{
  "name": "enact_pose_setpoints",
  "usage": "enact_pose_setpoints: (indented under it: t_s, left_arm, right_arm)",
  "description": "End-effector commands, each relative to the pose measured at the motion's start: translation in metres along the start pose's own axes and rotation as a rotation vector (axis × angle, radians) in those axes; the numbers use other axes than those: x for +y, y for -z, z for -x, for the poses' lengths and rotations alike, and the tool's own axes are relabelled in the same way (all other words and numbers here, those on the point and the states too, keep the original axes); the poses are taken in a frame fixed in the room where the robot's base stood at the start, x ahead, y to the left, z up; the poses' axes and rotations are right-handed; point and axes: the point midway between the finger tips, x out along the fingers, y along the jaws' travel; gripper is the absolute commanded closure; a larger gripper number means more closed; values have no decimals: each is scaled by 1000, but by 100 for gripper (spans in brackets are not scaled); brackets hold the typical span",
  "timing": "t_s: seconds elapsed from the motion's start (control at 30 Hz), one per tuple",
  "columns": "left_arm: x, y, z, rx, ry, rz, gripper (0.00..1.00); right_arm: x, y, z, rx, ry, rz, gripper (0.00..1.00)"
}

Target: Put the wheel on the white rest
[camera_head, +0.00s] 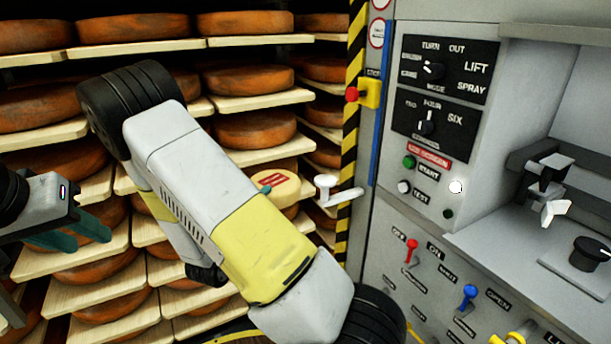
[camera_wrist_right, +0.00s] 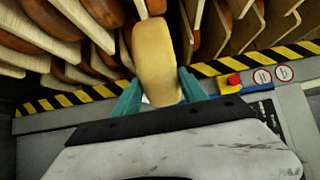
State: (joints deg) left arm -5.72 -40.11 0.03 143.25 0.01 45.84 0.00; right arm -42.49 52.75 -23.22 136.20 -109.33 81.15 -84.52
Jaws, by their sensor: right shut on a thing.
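A pale yellow cheese wheel (camera_head: 283,188) with a red label shows beyond my right forearm in the head view, which hides part of it. In the right wrist view, the pale wheel (camera_wrist_right: 157,55) stands edge-on between the teal fingers of my right gripper (camera_wrist_right: 158,82), which is shut on it.
Shelves of orange-brown wheels (camera_head: 253,130) on pale boards fill the back and left. A yellow-black striped post (camera_head: 352,125) with a red button (camera_head: 351,94) stands right of them. A grey control panel (camera_head: 480,130) and a recess with a black-and-white clamp (camera_head: 548,185) are at the right.

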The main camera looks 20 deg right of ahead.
Motion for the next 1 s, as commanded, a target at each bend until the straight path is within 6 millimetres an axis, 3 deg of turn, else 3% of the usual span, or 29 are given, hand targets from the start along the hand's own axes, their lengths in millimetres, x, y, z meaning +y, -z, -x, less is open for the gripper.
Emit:
enact_pose_setpoints:
  t_s: [0.03, 0.2, 0.4, 0.63, 0.77, 1.0]
  left_arm:
    - [0, 0, 0, 0, 0, 0, 64]
    - [0, 0, 0, 0, 0, 0, 64]
    - [0, 0, 0, 0, 0, 0, 64]
    - [0, 0, 0, 0, 0, 0, 64]
    - [0, 0, 0, 0, 0, 0, 64]
    - [0, 0, 0, 0, 0, 0, 64]
  right_arm:
    - [-18, 8, -4, 81, 6, -17, 100]
    - [-49, 43, -2, 345, 5, -10, 100]
    - [-66, 74, 11, 588, 6, -1, 100]
    - [-70, 87, 19, 709, 7, 1, 100]
    - [-68, 85, 2, 721, 7, 0, 100]
    - [-63, 76, -51, 720, 8, 2, 100]
